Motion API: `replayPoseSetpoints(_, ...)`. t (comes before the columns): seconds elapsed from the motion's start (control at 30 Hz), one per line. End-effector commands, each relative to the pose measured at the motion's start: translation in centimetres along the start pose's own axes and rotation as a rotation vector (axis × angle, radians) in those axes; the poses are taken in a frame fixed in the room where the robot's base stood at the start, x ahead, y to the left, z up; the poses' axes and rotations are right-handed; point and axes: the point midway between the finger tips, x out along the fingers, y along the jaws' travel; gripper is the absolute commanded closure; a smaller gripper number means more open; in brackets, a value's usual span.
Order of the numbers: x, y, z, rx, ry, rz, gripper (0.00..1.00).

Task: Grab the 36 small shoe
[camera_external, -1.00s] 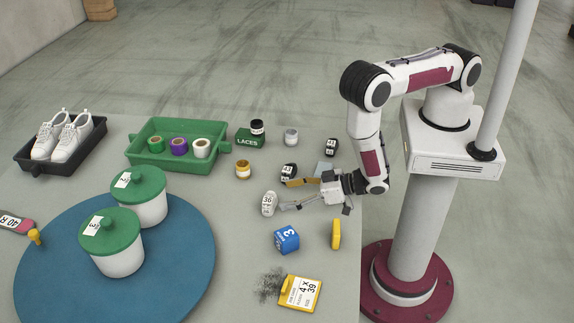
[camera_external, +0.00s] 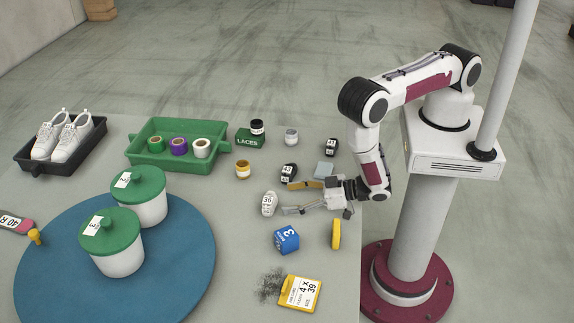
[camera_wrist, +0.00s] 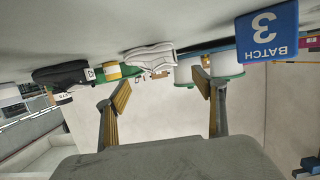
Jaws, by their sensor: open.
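The small white shoe marked 36 (camera_external: 269,204) stands on the grey table. My gripper (camera_external: 290,198) is open and empty to the right of the shoe, its two fingers pointing at it with a small gap between. In the wrist view the picture is turned over, and the white shoe (camera_wrist: 150,54) shows ahead, between and beyond the open fingertips of my gripper (camera_wrist: 163,88). Nothing is between the fingers.
A black shoe (camera_external: 288,172) stands close behind the upper finger. A blue box marked 3 (camera_external: 287,239) is in front of the gripper. A yellow-lidded jar (camera_external: 243,170) is behind the shoe. A yellow upright piece (camera_external: 336,234) stands to the right.

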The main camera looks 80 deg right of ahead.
Motion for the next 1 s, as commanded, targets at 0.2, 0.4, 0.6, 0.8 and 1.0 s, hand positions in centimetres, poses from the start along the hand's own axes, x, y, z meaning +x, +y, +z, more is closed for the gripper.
replayPoseSetpoints(0.2, 1.1, 0.1, 0.0, 0.000, 0.000, 0.001, 0.31)
replayPoseSetpoints(0.4, 1.2, 0.0, 0.0, -0.001, 0.000, 0.000, 0.31)
replayPoseSetpoints(0.6, 1.4, 0.1, -0.1, 0.000, 0.000, 0.001, 0.31)
replayPoseSetpoints(0.8, 2.5, 0.1, -0.3, 0.001, 0.001, 0.001, 0.31)
replayPoseSetpoints(1.0, 4.6, 0.2, -0.6, 0.002, 0.001, 0.003, 0.31)
